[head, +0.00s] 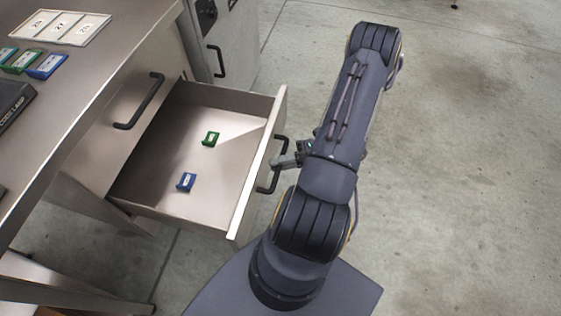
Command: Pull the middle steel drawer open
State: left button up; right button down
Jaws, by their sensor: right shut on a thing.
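The steel drawer (215,170) stands pulled out from under the steel worktop, showing its bare floor. It lies just below another drawer front with its own dark handle (140,101). A green block (210,139) and a blue block (186,182) lie inside, apart from each other. The open drawer's dark bar handle (268,184) is on its front panel, to the right. My right gripper (281,161) is shut on this handle. The arm's wrist partly hides the gripper. My left gripper is not in view.
The worktop (95,62) at the left carries a white numbered tray (61,27), several coloured blocks and a dark box (12,103). A grey cabinet (229,40) with a dark handle stands behind the drawer. The concrete floor at the right is clear.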

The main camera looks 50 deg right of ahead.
jog(key=c, duration=1.4)
grip_release()
jog(key=v, duration=0.8)
jog(key=shift+w, duration=0.15)
